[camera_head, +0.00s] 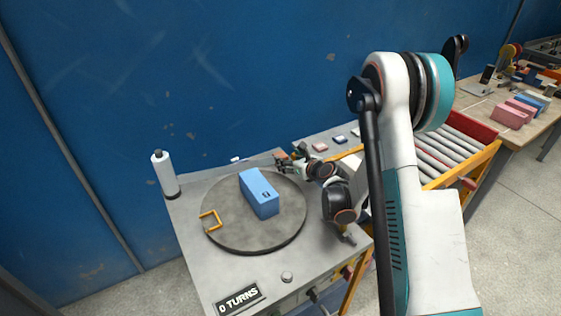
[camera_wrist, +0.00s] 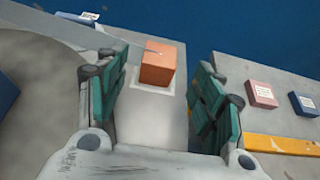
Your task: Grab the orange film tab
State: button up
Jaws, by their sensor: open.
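The orange film tab (camera_wrist: 158,62) shows in the wrist view as a small orange block. It sits on a paler square patch of the grey top. My gripper (camera_wrist: 160,85) is open, with one dark green finger on each side of the view. The tab lies between and slightly beyond the fingertips, with gaps visible on both sides. In the head view my gripper (camera_head: 284,162) is at the back right of the turntable (camera_head: 225,234). I cannot make out the tab there.
A blue block (camera_head: 259,192) and a yellow-orange bracket (camera_head: 210,221) are on the turntable. A white roll (camera_head: 163,174) stands at the left. Small pink (camera_wrist: 262,94) and blue (camera_wrist: 303,103) blocks lie to the right. A blue wall (camera_head: 200,80) rises behind.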

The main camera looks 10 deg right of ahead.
jog(key=b+x, duration=0.1)
jog(key=x, duration=0.1)
jog(key=b+x, duration=0.1)
jog(key=x, duration=0.2)
jog(key=shift+s+f, duration=0.1)
jog(key=shift+f, duration=0.2)
jog(key=shift+r, duration=0.1)
jog(key=c, duration=1.2)
jog(key=shift+o, duration=0.2)
